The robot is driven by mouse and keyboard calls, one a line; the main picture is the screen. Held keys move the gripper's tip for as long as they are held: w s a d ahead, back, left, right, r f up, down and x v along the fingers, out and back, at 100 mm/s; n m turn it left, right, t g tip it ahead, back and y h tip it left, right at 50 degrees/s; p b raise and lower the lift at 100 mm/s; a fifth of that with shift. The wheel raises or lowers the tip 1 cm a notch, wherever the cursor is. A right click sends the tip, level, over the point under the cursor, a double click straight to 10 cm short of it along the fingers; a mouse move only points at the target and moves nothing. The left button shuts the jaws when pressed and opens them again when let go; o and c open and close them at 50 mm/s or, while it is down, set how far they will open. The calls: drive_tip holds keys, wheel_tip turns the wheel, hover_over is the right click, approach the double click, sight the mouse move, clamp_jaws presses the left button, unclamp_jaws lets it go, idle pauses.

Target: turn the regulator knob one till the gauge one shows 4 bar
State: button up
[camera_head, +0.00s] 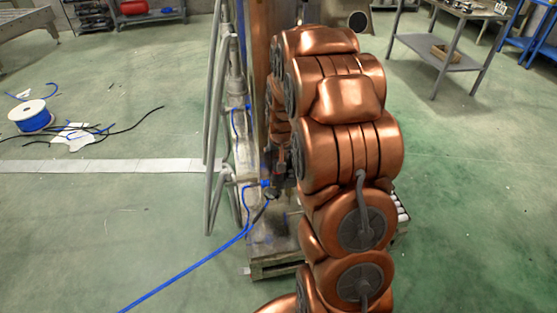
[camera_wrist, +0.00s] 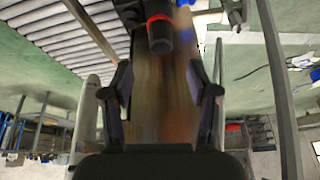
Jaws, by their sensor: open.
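In the wrist view a dark cylindrical part with a red ring (camera_wrist: 160,32), which looks like a regulator knob, hangs at the top centre. I cannot tell whether it is knob one. My gripper (camera_wrist: 161,88) is open, its two dark fingers apart with nothing between them. The knob-like part is ahead of the fingertips in the picture, not between them. No gauge dial can be read in either view. In the head view my copper arm hides the gripper and most of the fixture behind it.
A blue hose (camera_head: 190,268) runs over the floor to the grey stand. Grey pipes (camera_head: 213,120) rise left of my arm. A cable reel (camera_head: 30,117) with loose cables lies on the left. A metal table (camera_head: 452,30) stands at the back right. The right floor is clear.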

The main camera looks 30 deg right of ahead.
drive_tip(key=shift+x, duration=3.7)
drive_tip(key=shift+s, duration=0.1)
